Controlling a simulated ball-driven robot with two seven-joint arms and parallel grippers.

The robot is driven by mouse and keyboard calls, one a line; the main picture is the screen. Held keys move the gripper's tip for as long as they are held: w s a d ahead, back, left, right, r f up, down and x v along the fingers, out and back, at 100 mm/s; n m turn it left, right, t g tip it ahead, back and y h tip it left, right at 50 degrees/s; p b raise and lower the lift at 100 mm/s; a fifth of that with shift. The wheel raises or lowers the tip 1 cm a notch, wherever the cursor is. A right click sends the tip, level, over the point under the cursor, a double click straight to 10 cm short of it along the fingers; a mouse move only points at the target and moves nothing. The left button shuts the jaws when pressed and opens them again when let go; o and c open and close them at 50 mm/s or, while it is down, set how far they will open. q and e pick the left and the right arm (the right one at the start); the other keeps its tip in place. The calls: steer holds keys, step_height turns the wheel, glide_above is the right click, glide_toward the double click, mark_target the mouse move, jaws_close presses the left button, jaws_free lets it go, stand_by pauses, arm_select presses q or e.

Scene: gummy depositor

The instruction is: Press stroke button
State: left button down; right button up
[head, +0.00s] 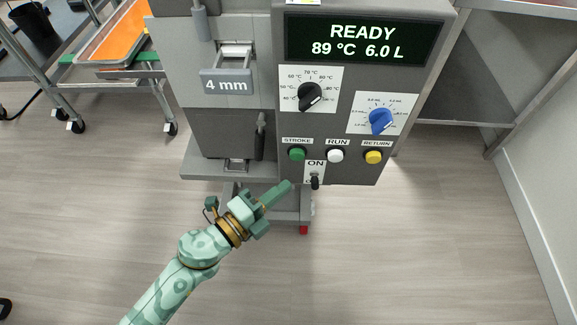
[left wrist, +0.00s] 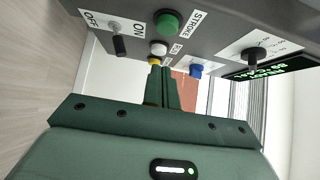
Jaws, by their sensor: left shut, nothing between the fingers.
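The green stroke button (head: 297,154) sits on the front panel of the grey depositor, under a STROKE label. It also shows in the left wrist view (left wrist: 167,22), near the top. My left gripper (head: 288,186) is shut and empty. In the head view its fingertips lie just below the green button, left of the ON toggle switch (head: 315,181). In the left wrist view the shut fingers (left wrist: 160,72) point toward the panel and appear apart from the button. My right gripper is not in view.
Beside the green button are a white RUN button (head: 335,156) and a yellow RETURN button (head: 373,157). Above are a black dial (head: 310,96), a blue dial (head: 381,120) and a display (head: 362,39) reading READY, 89 °C, 6.0 L. Open floor lies in front.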

mark_target(302, 158)
arm_select(q)
steer(key=w, duration=0.2)
steer(key=w+d, duration=0.1)
steer(key=w, duration=0.1)
steer(key=w+b, duration=0.1)
steer(key=shift+w+d, duration=0.4)
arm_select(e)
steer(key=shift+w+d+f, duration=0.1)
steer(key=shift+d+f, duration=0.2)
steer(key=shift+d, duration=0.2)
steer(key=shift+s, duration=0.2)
